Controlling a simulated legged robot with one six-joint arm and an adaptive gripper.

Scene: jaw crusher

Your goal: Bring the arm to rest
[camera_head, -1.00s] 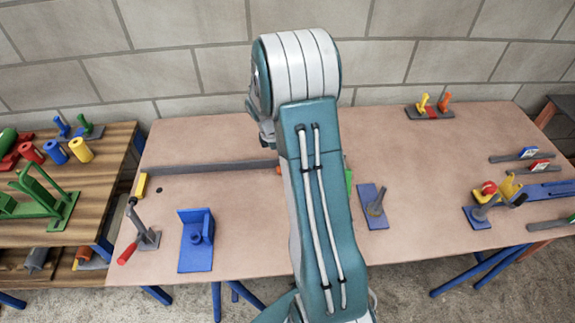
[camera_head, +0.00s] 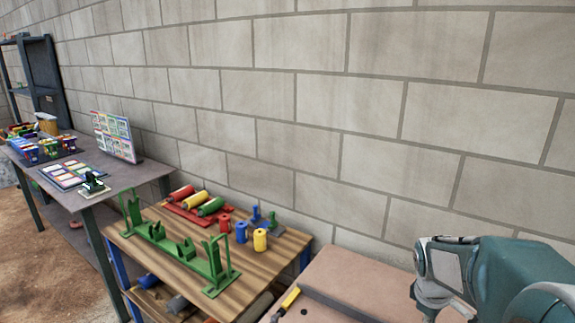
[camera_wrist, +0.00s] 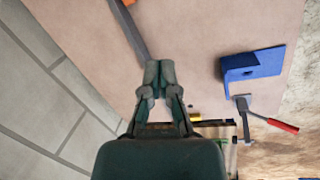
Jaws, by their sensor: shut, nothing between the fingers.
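My gripper (camera_wrist: 160,76) shows in the wrist view, pointing over the pinkish work table (camera_wrist: 205,30). Its fingers are together and nothing is between them. A grey bar (camera_wrist: 130,28) on the table runs up from behind the fingertips. In the head view my arm is at the lower right edge, above the table (camera_head: 345,270). The gripper's fingertips do not show clearly there.
A blue bracket (camera_wrist: 255,66) and a red-handled tool (camera_wrist: 280,125) lie right of my gripper in the wrist view. The block wall (camera_wrist: 40,100) is at left. In the head view, a wooden table (camera_head: 180,262) holds a green rack (camera_head: 180,245) and several coloured cylinders.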

